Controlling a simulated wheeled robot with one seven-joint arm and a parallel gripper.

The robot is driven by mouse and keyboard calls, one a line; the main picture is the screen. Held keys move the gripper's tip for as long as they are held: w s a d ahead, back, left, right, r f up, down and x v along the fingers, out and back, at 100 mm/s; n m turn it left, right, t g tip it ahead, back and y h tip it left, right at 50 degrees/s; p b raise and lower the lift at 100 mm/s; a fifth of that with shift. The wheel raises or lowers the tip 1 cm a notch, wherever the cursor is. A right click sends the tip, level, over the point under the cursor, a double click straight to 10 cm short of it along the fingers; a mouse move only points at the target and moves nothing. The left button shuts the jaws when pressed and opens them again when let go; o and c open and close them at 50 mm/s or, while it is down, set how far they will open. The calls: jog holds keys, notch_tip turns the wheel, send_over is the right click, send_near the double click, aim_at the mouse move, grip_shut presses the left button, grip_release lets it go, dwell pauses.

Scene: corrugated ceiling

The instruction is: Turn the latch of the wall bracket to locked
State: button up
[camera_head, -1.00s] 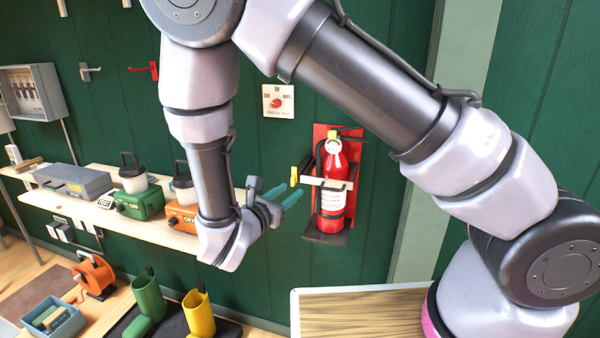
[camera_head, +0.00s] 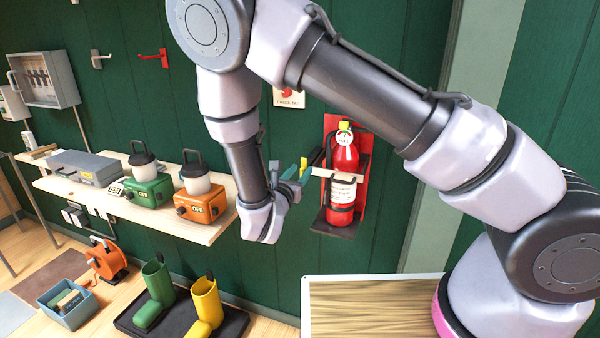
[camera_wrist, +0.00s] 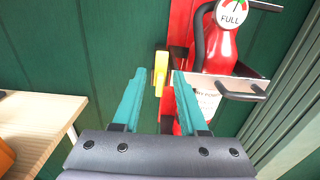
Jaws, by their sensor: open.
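The wall bracket has a red back plate (camera_head: 331,130) on the green wall and holds a red fire extinguisher (camera_head: 343,160) upright behind a pale metal bar (camera_head: 327,173). Its yellow latch (camera_wrist: 160,70) stands roughly upright at the bar's left end. Only a small yellow part of the latch (camera_head: 303,162) shows in the head view, by my fingertips. My gripper (camera_head: 297,173) is open. In the wrist view its teal fingers (camera_wrist: 158,82) are on either side of the latch's line, with gaps on both sides. I cannot tell how deep the latch sits between them.
A wooden shelf (camera_head: 214,231) with lanterns on coloured bases and a grey case is left of my gripper. A dark hook-shaped handle (camera_wrist: 240,94) sticks out at the bracket's front. A wood-topped surface (camera_head: 375,305) lies below.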

jog(key=shift+w, duration=0.15)
grip_shut()
jog(key=m, duration=0.5)
jog(key=shift+d, duration=0.25)
jog(key=shift+s+d+f+m, duration=0.1)
jog(key=shift+f+m, duration=0.1)
jog(key=shift+m, duration=1.95)
jog(key=shift+s+d+f+m, duration=0.1)
jog(key=shift+d+f+m, duration=0.1)
jog(key=shift+m, duration=1.9)
jog(key=shift+s+d+f+m, duration=0.1)
jog(key=shift+f+m, duration=0.1)
jog(key=shift+m, duration=1.95)
